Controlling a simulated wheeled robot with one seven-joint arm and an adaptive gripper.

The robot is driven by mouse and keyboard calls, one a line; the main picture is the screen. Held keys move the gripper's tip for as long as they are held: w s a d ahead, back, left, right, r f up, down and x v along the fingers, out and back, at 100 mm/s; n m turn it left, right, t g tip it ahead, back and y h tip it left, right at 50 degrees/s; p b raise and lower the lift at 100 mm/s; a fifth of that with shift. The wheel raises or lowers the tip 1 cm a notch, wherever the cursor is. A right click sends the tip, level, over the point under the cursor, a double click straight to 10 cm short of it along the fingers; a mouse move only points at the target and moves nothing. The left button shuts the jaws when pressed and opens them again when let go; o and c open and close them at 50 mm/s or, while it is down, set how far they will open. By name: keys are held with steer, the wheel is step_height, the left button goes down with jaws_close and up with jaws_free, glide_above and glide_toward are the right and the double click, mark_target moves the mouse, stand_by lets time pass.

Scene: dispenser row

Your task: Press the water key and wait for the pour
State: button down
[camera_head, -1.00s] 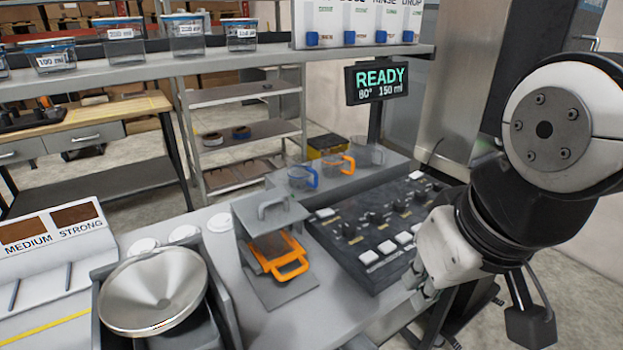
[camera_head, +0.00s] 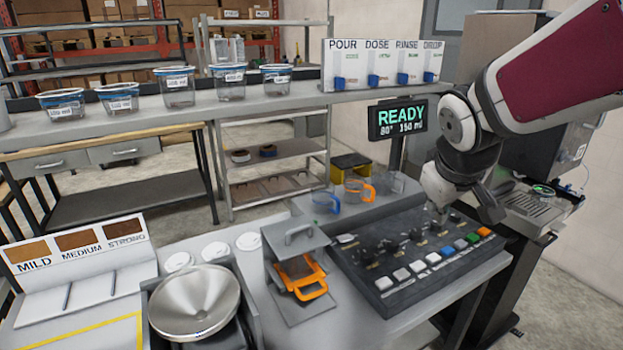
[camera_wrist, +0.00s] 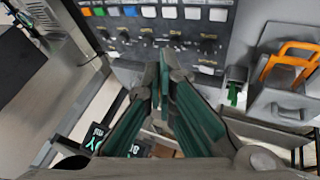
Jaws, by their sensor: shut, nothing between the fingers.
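The control panel (camera_head: 362,268) is dark, with a front row of white, blue, green and orange keys and knobs behind them. Its key labels are too small to read, so I cannot tell which key is water. The blue key (camera_head: 460,244) is right of the white keys. The display (camera_head: 397,118) reads READY, 80°, 150 ml. My gripper (camera_head: 441,216) is shut and empty over the knob area, behind the key row. In the wrist view my gripper (camera_wrist: 160,62) points toward the panel (camera_wrist: 160,32), with the keys along the top edge.
A dispenser with an orange-handled container (camera_head: 305,277) stands left of the panel. A metal funnel bowl (camera_head: 195,298) is farther left. Blue- and orange-handled jugs (camera_head: 357,192) stand behind the panel. A shelf (camera_head: 220,108) with lidded containers crosses the back.

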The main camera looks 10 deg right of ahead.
steer(key=w+d+f+n+t+p, duration=0.1)
steer(key=w+d+f+n+p, duration=0.25)
steer(key=w+d, duration=0.45)
steer(key=n+t+y+p, duration=0.2)
steer(key=n+y+p, duration=0.1)
steer(key=y+p, duration=0.15)
glide_above(431, 258)
step_height(431, 258, down, 8)
steer(key=shift+f+h+p, duration=0.25)
steer(key=shift+h+p, duration=0.2)
step_height(431, 258, down, 8)
steer(key=b, duration=0.5)
steer(key=shift+r, duration=0.25)
steer(key=shift+f, duration=0.65)
steer(key=shift+f, duration=0.1)
steer(key=shift+f+b, duration=0.3)
